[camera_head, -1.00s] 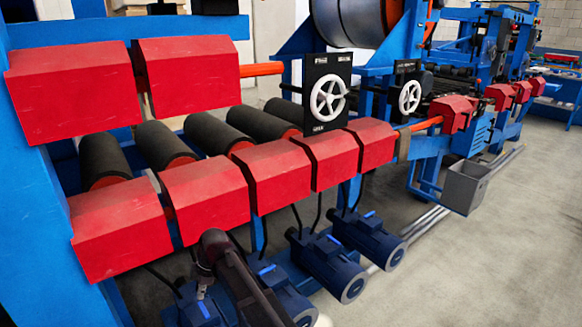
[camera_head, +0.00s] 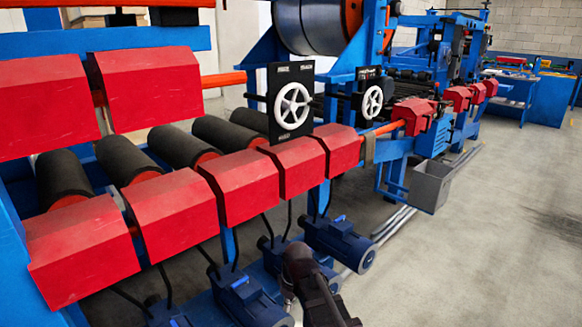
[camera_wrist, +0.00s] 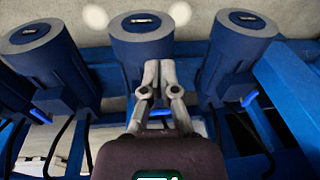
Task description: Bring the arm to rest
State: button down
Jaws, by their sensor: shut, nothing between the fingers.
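My arm (camera_head: 312,290) shows at the bottom middle of the head view, in front of the blue motors. It is dark and bent at its top, and its lower part runs out of the picture. In the wrist view my gripper (camera_wrist: 158,68) has its two grey fingers together, with nothing between them. The fingers point at a blue motor (camera_wrist: 141,50) with a grey round end. I cannot tell the distance between them from this view.
Red covers (camera_head: 238,186) and black rollers (camera_head: 180,147) line the machine. Blue motors (camera_head: 338,243) sit low beside my arm. White handwheels (camera_head: 292,106) are on black plates. A grey bin (camera_head: 430,186) hangs at the right. The concrete floor (camera_head: 490,240) is clear at the right.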

jog(key=s+d+m+h, duration=0.1)
jog(key=s+d+m, duration=0.3)
jog(key=d, duration=0.5)
jog(key=s+d+m+h, duration=0.1)
jog(key=s+d+m, duration=0.3)
jog(key=d, duration=0.5)
notch_tip(320, 180, up, 31)
jog(key=w+m+p, duration=0.1)
jog(key=p, duration=3)
jog(key=shift+w+f, duration=0.15)
jog(key=shift+w, duration=0.2)
jog(key=shift+a, duration=0.1)
